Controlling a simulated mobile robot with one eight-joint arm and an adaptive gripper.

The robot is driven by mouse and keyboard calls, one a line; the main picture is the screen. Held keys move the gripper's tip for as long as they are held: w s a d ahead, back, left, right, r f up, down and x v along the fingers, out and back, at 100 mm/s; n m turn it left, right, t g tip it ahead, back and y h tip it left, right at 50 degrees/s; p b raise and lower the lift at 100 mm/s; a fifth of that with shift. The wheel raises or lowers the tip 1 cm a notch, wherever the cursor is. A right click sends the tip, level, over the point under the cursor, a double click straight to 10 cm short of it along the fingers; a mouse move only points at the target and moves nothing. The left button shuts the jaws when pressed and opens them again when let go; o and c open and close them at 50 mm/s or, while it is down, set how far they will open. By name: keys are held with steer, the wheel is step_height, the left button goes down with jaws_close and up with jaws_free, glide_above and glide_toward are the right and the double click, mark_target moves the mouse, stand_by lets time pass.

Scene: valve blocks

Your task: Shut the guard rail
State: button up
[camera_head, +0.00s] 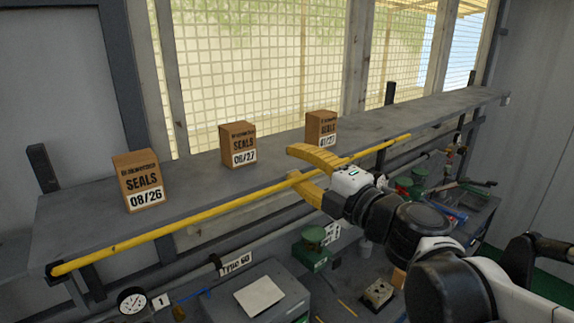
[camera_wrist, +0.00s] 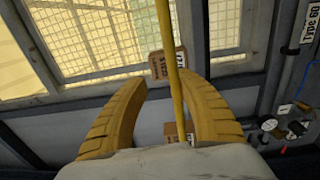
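The guard rail (camera_head: 180,223) is a long yellow bar along the front edge of a grey shelf, running from the lower left to the right. It looks level with the shelf top or slightly above it. My gripper (camera_head: 291,164) is at the rail's middle-right part with its yellow fingers spread apart. In the wrist view, the rail (camera_wrist: 170,50) passes between the fingertips of my gripper (camera_wrist: 166,82), closer to the right finger. I cannot tell whether a finger touches it.
Three cardboard seal boxes stand on the shelf (camera_head: 90,222): one left (camera_head: 139,180), one middle (camera_head: 238,145), one right (camera_head: 321,128) just behind my gripper. A gauge (camera_head: 132,300), pipes and a grey block (camera_head: 258,296) lie below. A mesh window (camera_head: 260,65) is behind.

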steer(key=shift+a, duration=0.1)
stand_by(0.6)
steer(key=shift+p+v, duration=0.55)
steer(key=shift+v, duration=0.65)
steer(key=p+v, duration=0.3)
steer(key=v, duration=0.7)
steer(key=shift+p, duration=0.3)
steer(key=shift+s, duration=0.1)
